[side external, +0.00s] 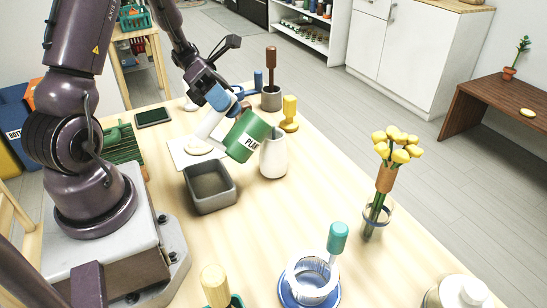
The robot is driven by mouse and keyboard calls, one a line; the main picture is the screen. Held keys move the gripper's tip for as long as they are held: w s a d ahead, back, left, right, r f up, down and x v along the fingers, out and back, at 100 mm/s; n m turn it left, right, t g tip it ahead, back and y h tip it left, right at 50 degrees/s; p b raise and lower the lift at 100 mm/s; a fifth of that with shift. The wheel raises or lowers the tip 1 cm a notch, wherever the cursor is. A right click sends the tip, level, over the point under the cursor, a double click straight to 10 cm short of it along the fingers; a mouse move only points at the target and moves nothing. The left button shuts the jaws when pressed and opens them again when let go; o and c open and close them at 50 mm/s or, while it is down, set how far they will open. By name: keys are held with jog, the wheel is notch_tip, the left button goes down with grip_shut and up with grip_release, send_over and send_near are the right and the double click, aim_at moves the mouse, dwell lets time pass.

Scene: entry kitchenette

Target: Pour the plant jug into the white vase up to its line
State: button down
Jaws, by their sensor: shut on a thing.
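The green plant jug (246,138), with part of a label reading "PLAN" showing, is held in the air and tilted to the right. Its lower right edge is at the mouth of the white vase (273,160), overlapping it in the picture. The vase stands upright on the table. My gripper (218,108) is shut on the jug from its upper left side; the exact grip on it is hard to make out. The vase's line and the level inside it cannot be seen. Whether liquid is flowing is too small to tell.
A grey open box (210,190) stands left of the vase. A yellow-handled item (290,112) and a grey cup with a brown-handled tool (271,95) stand behind it. Yellow flowers in a glass (375,218) stand to the right. The table between vase and flowers is clear.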

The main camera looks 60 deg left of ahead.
aim_at(215, 143)
jog(key=shift+w+a+r+n+g, duration=0.2)
jog(key=shift+w+r+n+g, duration=0.1)
jog(key=shift+w+r, duration=0.1)
dwell(1.5)
jog(key=s+d+f+m+t, duration=0.1)
jog(key=f, duration=0.1)
jog(key=s+d+f+m+t, duration=0.1)
jog(key=f+m, duration=0.1)
jog(key=f, duration=0.1)
jog(key=s+f+m+t, duration=0.1)
jog(key=s+f+m, duration=0.1)
jog(key=f, duration=0.1)
jog(key=shift+d+f, duration=0.2)
jog(key=shift+d, duration=0.2)
jog(key=s+d+r+m, duration=0.1)
jog(key=s+d, duration=0.3)
jog(key=s, duration=0.1)
jog(key=shift+s+d+r+t, duration=0.15)
jog(key=shift+s+d+t, duration=0.05)
jog(key=shift+d+t, duration=0.1)
jog(key=shift+r, duration=0.1)
